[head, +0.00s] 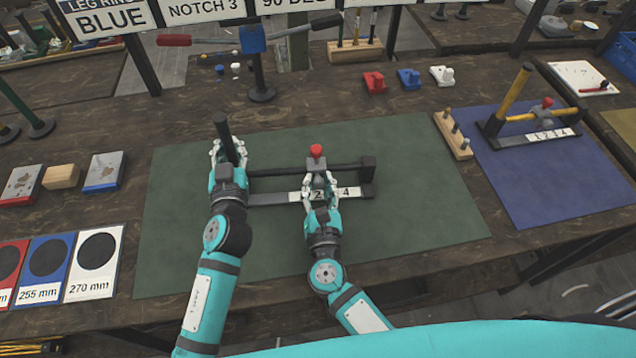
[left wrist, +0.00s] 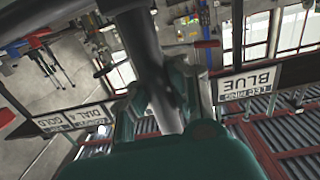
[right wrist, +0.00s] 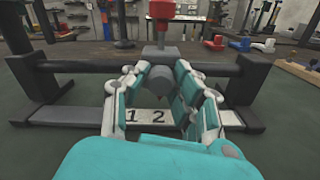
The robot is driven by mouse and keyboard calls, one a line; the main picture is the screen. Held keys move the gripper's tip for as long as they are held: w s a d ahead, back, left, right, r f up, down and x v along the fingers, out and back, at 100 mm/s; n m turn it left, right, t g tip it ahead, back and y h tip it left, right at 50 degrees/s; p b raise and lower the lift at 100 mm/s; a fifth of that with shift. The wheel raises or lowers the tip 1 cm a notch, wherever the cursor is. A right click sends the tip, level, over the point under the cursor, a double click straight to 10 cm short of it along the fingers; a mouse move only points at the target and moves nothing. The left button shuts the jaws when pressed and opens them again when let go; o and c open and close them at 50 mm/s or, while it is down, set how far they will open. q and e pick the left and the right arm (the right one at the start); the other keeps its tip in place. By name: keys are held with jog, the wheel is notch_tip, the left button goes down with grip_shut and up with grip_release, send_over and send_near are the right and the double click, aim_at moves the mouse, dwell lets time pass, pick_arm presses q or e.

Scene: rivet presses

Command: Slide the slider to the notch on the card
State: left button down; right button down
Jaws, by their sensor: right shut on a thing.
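The card reading "NOTCH 3" (head: 204,9) is at the top of the head view. The slider (right wrist: 161,78), grey with a red knob (head: 316,151), sits on a dark rail (head: 345,171) above a white numbered strip (right wrist: 90,117). In the right wrist view it lines up with the 2; the 3 is hidden by a finger. My right gripper (head: 319,183) is shut on the slider from the front. My left gripper (head: 229,152) has its fingers spread around the upright dark handle (head: 223,126) at the rail's left end, apparently with gaps beside it.
The fixture stands on a green mat (head: 420,200). A similar press with a yellow handle (head: 514,90) stands on a blue mat (head: 560,185) at right. Red, blue and white small parts (head: 409,79) lie behind. Disc cards (head: 95,262) lie at left.

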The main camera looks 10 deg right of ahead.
aim_at(331, 171)
jog(key=shift+s+d, duration=0.15)
jog(key=shift+d, duration=1.65)
jog(key=c, duration=1)
grip_release()
jog(key=shift+s+a, duration=0.1)
jog(key=s, duration=0.8)
jog(key=s+a, duration=0.1)
jog(key=s, duration=0.2)
jog(key=shift+s, duration=0.4)
